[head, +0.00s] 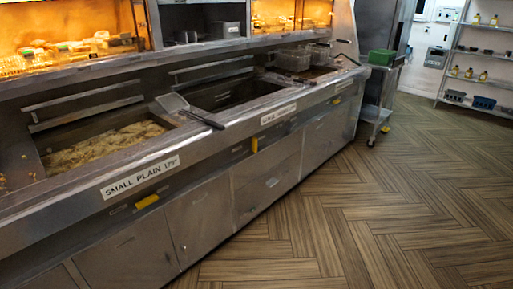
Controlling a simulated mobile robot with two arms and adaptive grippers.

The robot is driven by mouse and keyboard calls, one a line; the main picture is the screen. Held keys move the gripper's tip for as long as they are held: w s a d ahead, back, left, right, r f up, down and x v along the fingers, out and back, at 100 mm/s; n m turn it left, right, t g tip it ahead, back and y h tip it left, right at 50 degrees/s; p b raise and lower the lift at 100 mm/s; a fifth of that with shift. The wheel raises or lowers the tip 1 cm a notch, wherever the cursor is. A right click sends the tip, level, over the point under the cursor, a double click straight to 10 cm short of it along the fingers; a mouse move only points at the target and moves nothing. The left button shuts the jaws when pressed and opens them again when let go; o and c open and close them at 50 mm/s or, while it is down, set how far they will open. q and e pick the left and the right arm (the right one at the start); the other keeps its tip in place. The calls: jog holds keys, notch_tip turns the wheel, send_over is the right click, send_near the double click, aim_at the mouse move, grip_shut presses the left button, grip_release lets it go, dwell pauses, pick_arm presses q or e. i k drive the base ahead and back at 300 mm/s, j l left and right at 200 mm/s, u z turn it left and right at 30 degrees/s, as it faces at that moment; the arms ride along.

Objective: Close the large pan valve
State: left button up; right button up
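A long steel frying range (205,185) runs from the lower left to the upper middle. A yellow valve handle (147,201) sits on its front under the label "SMALL PLAIN 179°" (140,177). A second yellow valve handle (254,145) sits farther along, near another label (278,115) whose text I cannot read surely. I cannot tell for certain which handle belongs to the large pan, nor whether either valve is open or closed. Neither of my grippers is in view.
A pan of frying food (105,145) is at the left, with a scoop (190,110) lying across the range top. Baskets (300,57) stand farther back. A trolley with a green tub (381,57) is beyond the range, and shelves (480,60) stand at right. The wooden floor (390,200) is clear.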

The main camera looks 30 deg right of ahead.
aim_at(254, 143)
jog(key=i+l, duration=0.75)
